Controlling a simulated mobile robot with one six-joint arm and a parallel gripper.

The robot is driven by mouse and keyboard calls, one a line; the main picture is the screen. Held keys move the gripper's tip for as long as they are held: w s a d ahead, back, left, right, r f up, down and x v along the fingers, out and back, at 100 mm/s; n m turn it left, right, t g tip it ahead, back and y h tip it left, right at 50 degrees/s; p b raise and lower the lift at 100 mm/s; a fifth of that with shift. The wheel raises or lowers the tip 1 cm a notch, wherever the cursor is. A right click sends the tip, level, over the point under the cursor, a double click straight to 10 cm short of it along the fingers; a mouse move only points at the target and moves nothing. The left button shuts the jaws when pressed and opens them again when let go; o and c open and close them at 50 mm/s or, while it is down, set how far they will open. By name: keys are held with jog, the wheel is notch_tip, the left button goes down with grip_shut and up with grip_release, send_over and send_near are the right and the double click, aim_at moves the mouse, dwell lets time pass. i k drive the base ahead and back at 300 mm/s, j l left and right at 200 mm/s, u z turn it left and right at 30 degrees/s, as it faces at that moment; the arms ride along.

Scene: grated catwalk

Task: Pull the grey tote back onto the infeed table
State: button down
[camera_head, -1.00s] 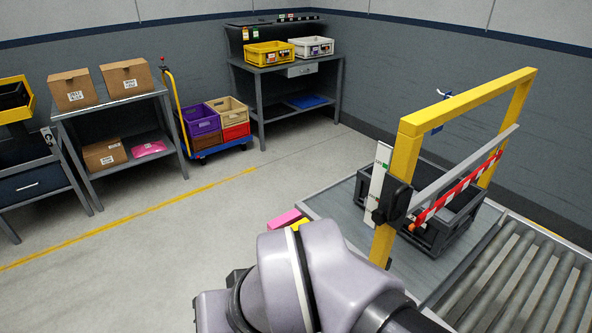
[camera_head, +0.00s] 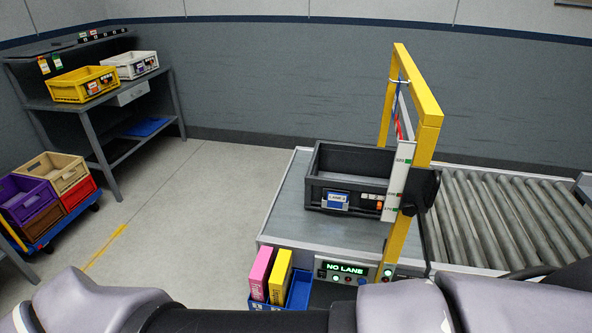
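The grey tote (camera_head: 324,193) is a dark, open-topped crate with a blue-and-white lane label on its near side. It sits on the smooth grey infeed table (camera_head: 290,225), just left of the yellow gate frame (camera_head: 428,100). The gate's post and white scale strip (camera_head: 398,180) hide the tote's right end, so I cannot tell how far it reaches under the gate. The inside that shows looks empty. Parts of my arm cross the bottom of the view. My gripper is not in view.
The roller conveyor (camera_head: 500,215) runs right from the gate. A control panel (camera_head: 345,272) reading "NO LANE" is on the table's front, beside a blue holder (camera_head: 298,290) with pink and yellow items. Left stand a cart of coloured crates (camera_head: 50,205) and a workbench (camera_head: 95,105). Floor between is clear.

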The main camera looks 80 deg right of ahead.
aim_at(363, 173)
jog(key=i+l+z, duration=0.25)
jog(key=z, duration=0.2)
jog(key=i+l+z, duration=0.1)
jog(key=i+z, duration=0.85)
jog(key=i+j+z, duration=0.2)
jog(key=i+z, duration=0.25)
jog(key=i+j+z, duration=0.25)
jog(key=z, duration=0.2)
jog(key=i+j+z, duration=0.3)
jog(key=j+z, duration=0.15)
jog(key=i+l+z, duration=0.25)
jog(key=z, duration=0.2)
jog(key=i+l+z, duration=0.15)
jog(key=i+z, duration=0.15)
jog(key=z, duration=0.15)
jog(key=i+z, duration=0.35)
jog(key=z, duration=0.15)
jog(key=i+z, duration=0.3)
jog(key=z, duration=0.15)
jog(key=i+l, duration=0.1)
